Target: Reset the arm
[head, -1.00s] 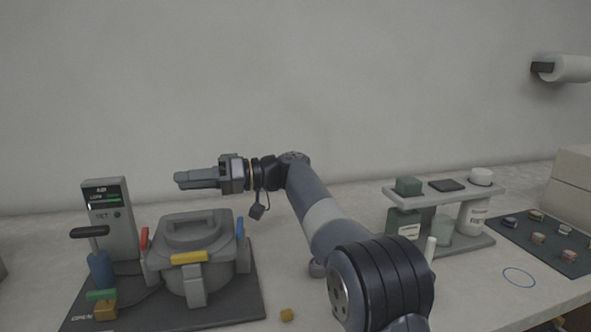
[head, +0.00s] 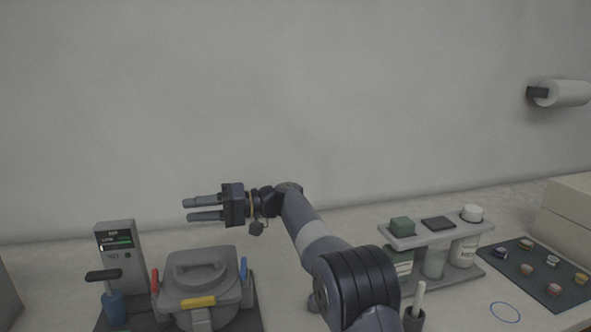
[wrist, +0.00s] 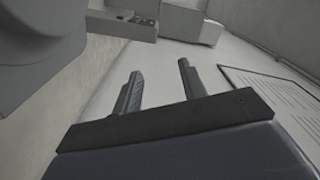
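My gripper (head: 203,209) is in the air above and behind the mounting press (head: 202,285) in the head view, its fingers pointing left. The two fingers are apart with nothing between them. They also show apart in the wrist view (wrist: 158,82). The grey press has a domed lid with a handle, and red, yellow and blue clamps around it. A control box (head: 120,255) with a lit display stands behind it on the left. The lower part of the press is cut off by the picture edge.
A two-level rack (head: 440,233) with containers stands right of my arm. A dark mat (head: 541,290) with several small coloured pieces lies farther right. A blue ring (head: 505,312) marks the counter. A paper roll (head: 563,93) hangs on the wall. Air around the gripper looks clear.

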